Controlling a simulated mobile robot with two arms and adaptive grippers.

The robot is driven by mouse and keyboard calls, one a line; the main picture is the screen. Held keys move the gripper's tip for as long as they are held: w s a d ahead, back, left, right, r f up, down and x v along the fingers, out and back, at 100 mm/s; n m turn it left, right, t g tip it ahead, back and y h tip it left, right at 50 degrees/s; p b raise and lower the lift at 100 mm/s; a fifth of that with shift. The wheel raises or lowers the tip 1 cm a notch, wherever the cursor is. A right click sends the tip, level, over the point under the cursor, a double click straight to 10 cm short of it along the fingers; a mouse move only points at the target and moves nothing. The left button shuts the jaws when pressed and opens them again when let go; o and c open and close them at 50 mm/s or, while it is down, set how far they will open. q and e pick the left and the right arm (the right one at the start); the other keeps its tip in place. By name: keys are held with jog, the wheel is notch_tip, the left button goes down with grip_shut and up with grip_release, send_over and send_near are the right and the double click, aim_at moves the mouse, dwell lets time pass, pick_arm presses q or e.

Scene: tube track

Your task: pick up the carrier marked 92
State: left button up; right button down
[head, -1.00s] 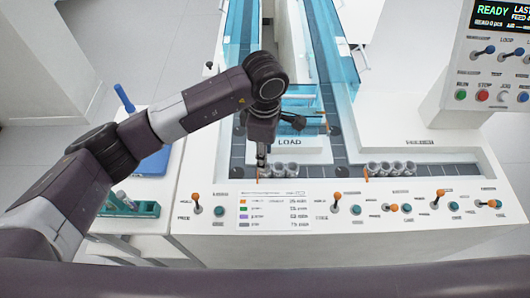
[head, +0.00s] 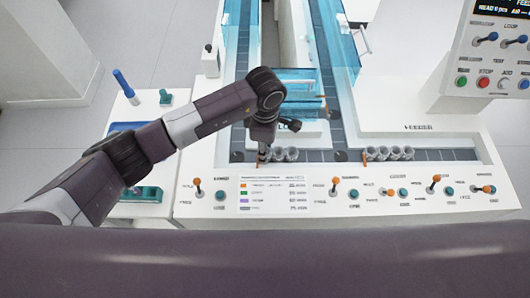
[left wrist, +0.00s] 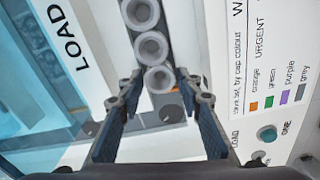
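A short row of round grey carriers (head: 280,155) stands on the dark track by the LOAD sign. In the left wrist view, open-topped carriers run up the track, the nearest (left wrist: 158,78) lying between my fingertips. No number 92 is readable on any carrier. My left gripper (head: 263,153) points down at the left end of this row. In the left wrist view, its fingers (left wrist: 160,92) are spread apart, with gaps on both sides of the nearest carrier. A second row of carriers (head: 388,153) stands farther right on the track. My right gripper is not in view.
Blue transparent covers (head: 335,45) line the track behind. A front panel carries orange levers (head: 335,181) and teal buttons. A control box (head: 490,60) stands at the upper right. A side table at left holds a blue pen-like item (head: 123,85) and a green rack (head: 142,194).

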pick_arm(q)
jog(key=c, duration=0.5)
jog(key=shift+c, duration=0.2)
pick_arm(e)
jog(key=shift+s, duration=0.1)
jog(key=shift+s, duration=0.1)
pick_arm(q)
jog(key=shift+w+r, duration=0.1)
jog(key=shift+r, duration=0.05)
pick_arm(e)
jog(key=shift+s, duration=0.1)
